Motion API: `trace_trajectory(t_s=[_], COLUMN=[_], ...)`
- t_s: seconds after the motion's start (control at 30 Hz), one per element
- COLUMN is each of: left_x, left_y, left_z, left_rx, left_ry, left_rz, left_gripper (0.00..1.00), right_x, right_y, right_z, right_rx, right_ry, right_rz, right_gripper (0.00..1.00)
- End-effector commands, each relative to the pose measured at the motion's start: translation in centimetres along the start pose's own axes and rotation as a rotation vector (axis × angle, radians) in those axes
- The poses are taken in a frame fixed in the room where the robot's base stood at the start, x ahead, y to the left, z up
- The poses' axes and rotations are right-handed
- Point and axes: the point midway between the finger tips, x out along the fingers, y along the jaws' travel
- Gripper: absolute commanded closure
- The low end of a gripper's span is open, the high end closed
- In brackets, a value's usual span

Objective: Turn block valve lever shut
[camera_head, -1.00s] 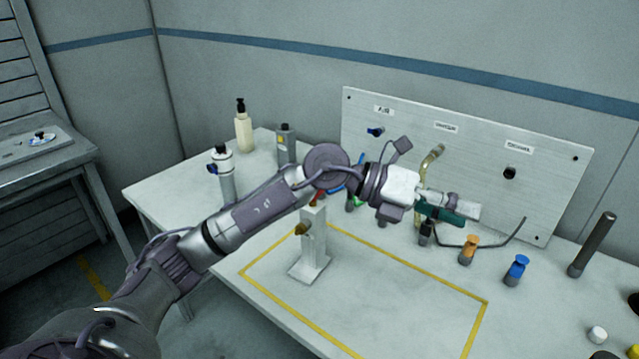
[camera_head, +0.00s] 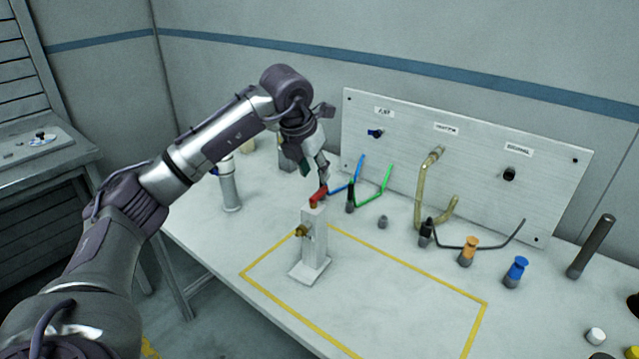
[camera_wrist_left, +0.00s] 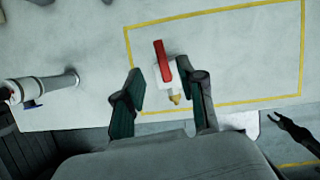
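The block valve is a white upright stand (camera_head: 314,240) on a flat foot, with a brass fitting (camera_head: 302,230) on its side. Its red lever (camera_head: 318,196) sits on top. In the left wrist view the lever (camera_wrist_left: 162,62) points away from the gripper and slightly left. My left gripper (camera_head: 322,178) points down just above the lever. In the left wrist view the two green-padded fingers (camera_wrist_left: 166,84) are spread apart, with the lever's near end between and beyond their tips; no contact shows. A dark forked shape at that view's right edge may be my right gripper, but I cannot tell its state.
A yellow outline (camera_head: 400,278) marks the table beside the stand. Behind stands a metal panel (camera_head: 470,180) with blue, green and brass pipes. A grey-white cylinder (camera_head: 230,187) stands left of the valve. Orange (camera_head: 468,250) and blue (camera_head: 516,271) knobbed pieces stand to the right.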

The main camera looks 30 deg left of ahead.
Motion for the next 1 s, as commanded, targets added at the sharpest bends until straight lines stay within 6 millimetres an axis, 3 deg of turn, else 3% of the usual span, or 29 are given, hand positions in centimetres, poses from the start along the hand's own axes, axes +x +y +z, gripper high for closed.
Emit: trace_trajectory(t_s=[0.1, 0.3, 0.7, 0.73, 0.97, 1.0], left_x=[2.4, 5.0, 5.9, 5.9, 5.9, 5.9], left_y=[-0.1, -0.1, -0.1, -0.1, -0.1, -0.1], left_z=[-0.1, 0.0, 0.0, 0.0, 0.0, 0.0], left_rx=[0.001, 0.000, 0.002, 0.002, 0.002, 0.002], left_ry=[0.005, 0.001, 0.000, 0.000, 0.000, -0.001], left_rz=[-0.001, -0.002, -0.002, -0.002, -0.002, -0.002], left_gripper=[0.60, 0.60, 0.60, 0.62, 1.00, 1.00], right_x=[-0.5, -0.8, -0.8, -0.8, -0.8, -0.8], right_y=[0.0, 0.0, -0.1, -0.1, -0.3, -0.3], right_z=[0.0, 0.0, 0.0, -0.1, -0.1, -0.1], right_rx=[0.000, 0.000, 0.000, 0.000, 0.000, 0.000], right_ry=[0.000, -0.001, -0.001, -0.001, 0.000, 0.000], right_rz=[0.000, 0.000, -0.002, -0.002, -0.003, -0.004], right_gripper=[0.60, 0.60, 0.60, 0.60, 0.60, 0.60])
